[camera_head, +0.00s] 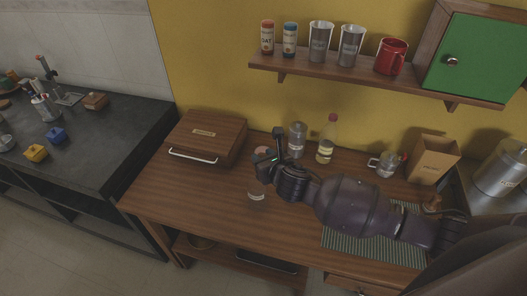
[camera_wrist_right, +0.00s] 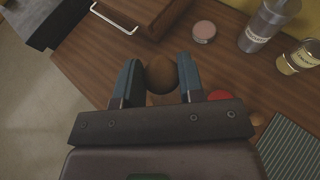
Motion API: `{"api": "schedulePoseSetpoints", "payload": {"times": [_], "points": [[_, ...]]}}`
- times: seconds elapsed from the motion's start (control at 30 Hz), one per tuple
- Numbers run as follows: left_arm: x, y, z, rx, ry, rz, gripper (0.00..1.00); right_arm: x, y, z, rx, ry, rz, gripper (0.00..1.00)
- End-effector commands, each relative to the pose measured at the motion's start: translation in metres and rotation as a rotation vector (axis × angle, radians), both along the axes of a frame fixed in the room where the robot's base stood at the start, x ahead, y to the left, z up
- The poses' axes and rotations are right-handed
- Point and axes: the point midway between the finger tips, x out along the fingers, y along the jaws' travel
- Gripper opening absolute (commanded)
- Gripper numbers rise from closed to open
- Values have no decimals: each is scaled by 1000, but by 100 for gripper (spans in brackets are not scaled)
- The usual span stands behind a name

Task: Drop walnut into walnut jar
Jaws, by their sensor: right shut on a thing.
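My right gripper (camera_head: 264,164) is over the middle of the wooden table, its arm coming in from the right. In the right wrist view the gripper (camera_wrist_right: 160,78) is shut on a brown, round walnut (camera_wrist_right: 161,75), held between its two blue-grey fingers. In the head view the walnut cannot be made out. My left gripper is not in view.
A wooden box (camera_head: 205,137) with a white handle is at the table's back left. A labelled canister (camera_head: 297,140) and a red-capped bottle (camera_head: 326,142) stand behind the gripper. A small pink-topped container (camera_wrist_right: 203,31) is near them. The table's front left is clear.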

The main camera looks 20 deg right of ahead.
Motion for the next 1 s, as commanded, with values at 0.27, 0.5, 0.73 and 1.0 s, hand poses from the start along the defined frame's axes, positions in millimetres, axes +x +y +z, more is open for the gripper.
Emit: {"api": "schedulePoseSetpoints", "payload": {"times": [0.27,0.5,0.73,1.0], "points": [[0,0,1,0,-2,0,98,0,0,-13,0,2,0,14],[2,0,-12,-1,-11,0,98,0,0,-37,-1,-1,0,14],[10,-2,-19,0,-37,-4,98,0,0,-56,0,0,0,14],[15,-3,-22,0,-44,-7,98,0,0,-61,-1,1,0,14]]}}
